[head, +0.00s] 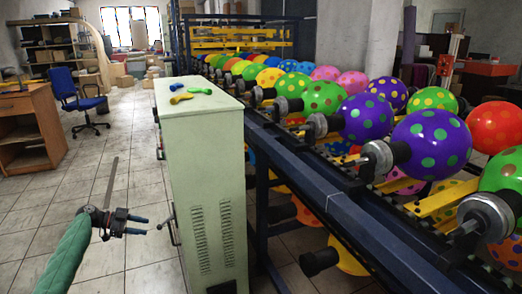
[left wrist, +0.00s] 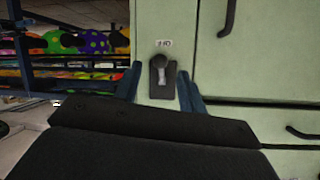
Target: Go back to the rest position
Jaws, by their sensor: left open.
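My left gripper (head: 138,225) is at the lower left of the head view, in front of the pale green cabinet (head: 205,150). Its blue fingers are apart with nothing between them. In the left wrist view the open fingers (left wrist: 160,85) frame a dark latch handle (left wrist: 161,76) on the cabinet's green front (left wrist: 260,60). I cannot tell how far the fingertips are from the latch. My right gripper is not in view.
Deflated balloons (head: 181,98) in yellow, blue and green lie on the cabinet top. The printing line (head: 340,205) with polka-dot balloons (head: 432,143) fills the right side. A blue chair (head: 83,100) and wooden desk (head: 30,130) stand left. Tiled floor (head: 110,265) is open around my left gripper.

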